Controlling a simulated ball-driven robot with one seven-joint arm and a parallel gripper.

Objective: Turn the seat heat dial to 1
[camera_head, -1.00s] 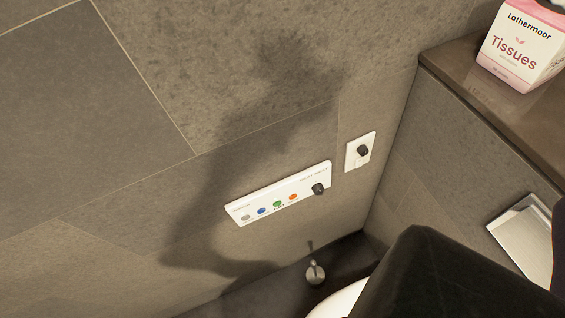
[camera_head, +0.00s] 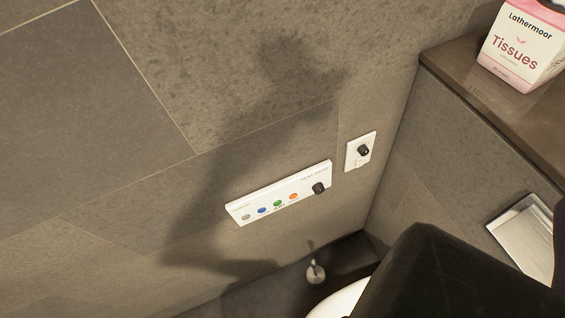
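A white control panel (camera_head: 279,193) is fixed to the tiled wall near the middle of the view. It carries a row of round grey, blue, green and orange buttons and a black dial (camera_head: 319,188) at its right end. The small lettering by the dial is too blurred to read, so its setting cannot be told. A second, smaller white plate (camera_head: 360,152) with a black knob (camera_head: 363,150) is on the wall to the right. A dark part of my arm fills the lower right. The gripper's fingers are not visible.
A brown ledge (camera_head: 458,88) on the right bears a pink and white tissue box (camera_head: 522,50). A metal plate (camera_head: 524,238) is set in the wall below it. A small metal fitting (camera_head: 316,272) and a white rounded rim (camera_head: 342,299) are below the panel. The wall before the panel is clear.

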